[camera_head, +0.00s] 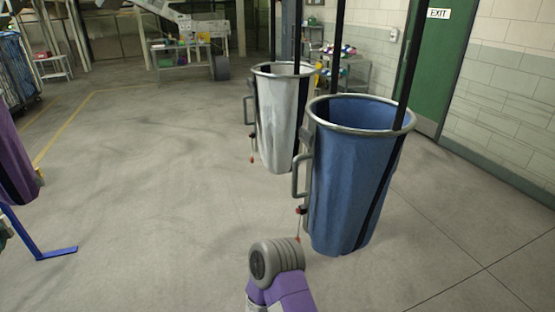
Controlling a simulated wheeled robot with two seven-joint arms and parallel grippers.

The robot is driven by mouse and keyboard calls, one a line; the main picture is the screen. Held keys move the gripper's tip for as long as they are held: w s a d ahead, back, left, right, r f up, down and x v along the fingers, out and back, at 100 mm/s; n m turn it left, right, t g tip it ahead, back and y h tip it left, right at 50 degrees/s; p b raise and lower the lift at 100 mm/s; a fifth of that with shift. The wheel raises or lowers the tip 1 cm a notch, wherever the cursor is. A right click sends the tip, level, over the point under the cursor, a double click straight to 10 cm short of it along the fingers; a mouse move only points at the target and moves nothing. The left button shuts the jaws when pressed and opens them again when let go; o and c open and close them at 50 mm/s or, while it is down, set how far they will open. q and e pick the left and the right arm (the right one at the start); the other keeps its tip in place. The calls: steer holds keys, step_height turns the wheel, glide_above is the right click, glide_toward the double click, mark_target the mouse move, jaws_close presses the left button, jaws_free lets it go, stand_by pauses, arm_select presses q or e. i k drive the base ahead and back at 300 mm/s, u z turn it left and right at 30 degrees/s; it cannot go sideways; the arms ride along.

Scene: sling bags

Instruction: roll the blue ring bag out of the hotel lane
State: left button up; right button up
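The blue ring bag (350,190) hangs upright at the right of the head view from dark straps, its round metal rim (362,128) open at the top. A grey handle (300,176) is on its left side, with a small red-tipped cord (298,211) below. A white ring bag (283,120) of the same kind hangs just behind it to the left. One of my purple arm links with a grey ribbed joint shows at the bottom centre, left of the blue bag's lower end and apart from its handle. No gripper fingers are visible in this view.
A purple bag (14,165) hangs at the left edge, above a blue metal foot (42,250). A green door (440,70) and block wall close off the right. Carts with goods (188,52) stand at the back. The floor at left centre is clear.

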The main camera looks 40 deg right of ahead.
mark_target(355, 143)
steer(key=z, duration=0.55)
steer(key=i, duration=0.8)
steer(key=z, duration=0.8)
